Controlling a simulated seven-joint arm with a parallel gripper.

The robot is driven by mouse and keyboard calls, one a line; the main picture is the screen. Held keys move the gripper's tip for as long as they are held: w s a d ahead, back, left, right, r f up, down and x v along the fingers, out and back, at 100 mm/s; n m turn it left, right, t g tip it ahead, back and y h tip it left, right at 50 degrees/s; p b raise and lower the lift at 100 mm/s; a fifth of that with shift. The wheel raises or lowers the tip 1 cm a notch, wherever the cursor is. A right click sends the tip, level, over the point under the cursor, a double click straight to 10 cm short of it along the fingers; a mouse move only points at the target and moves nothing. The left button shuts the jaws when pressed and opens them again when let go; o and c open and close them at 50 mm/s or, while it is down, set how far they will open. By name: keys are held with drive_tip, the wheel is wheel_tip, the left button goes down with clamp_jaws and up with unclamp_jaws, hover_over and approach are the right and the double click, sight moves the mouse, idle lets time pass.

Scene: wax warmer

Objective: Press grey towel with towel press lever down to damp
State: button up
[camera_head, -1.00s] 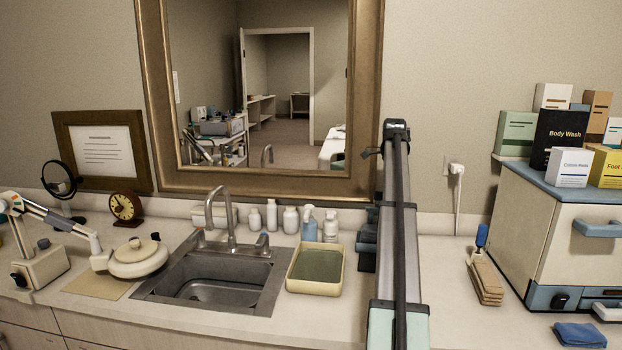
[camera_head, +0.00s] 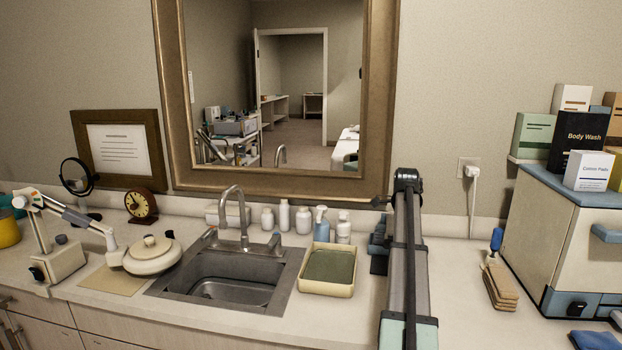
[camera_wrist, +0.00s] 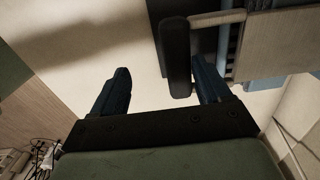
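My gripper (camera_wrist: 160,66) is open in the wrist view, its two dark blue fingers spread apart. A dark rounded bar (camera_wrist: 175,50) lies ahead, close to the right finger, with a pale beige arm or panel beside it. Whether this is the towel press lever, and whether the finger touches it, I cannot tell. No object is clearly held. In the head view a cream tray (camera_head: 327,293) right of the sink holds a flat grey-green surface (camera_head: 329,266), possibly the grey towel. My gripper is not clearly visible in the head view.
The sink (camera_head: 233,285) sits mid-counter, with several bottles (camera_head: 303,219) behind it. A round lidded pot (camera_head: 151,257) stands to the left. At right are a brown folded stack (camera_head: 500,288), a blue cloth (camera_head: 594,340) and a cream cabinet (camera_head: 565,240) topped with boxes.

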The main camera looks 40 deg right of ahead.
wheel_tip(320, 180, up, 13)
drive_tip(key=w+a+r+n+t+h, duration=0.1)
drive_tip(key=w+a+n+t, duration=0.2)
drive_tip(key=w, duration=1.1)
drive_tip(key=w+a+r+n+t+h, duration=0.1)
drive_tip(key=w+a+n+t+h, duration=0.1)
drive_tip(key=w+a+n, duration=0.6)
drive_tip(key=shift+w+a+r+n+t, duration=0.35)
drive_tip(key=shift+w+a+t, duration=0.9)
drive_tip(key=shift+w, duration=2)
drive_tip(key=shift+a+g, duration=0.35)
drive_tip(key=shift+c, duration=0.2)
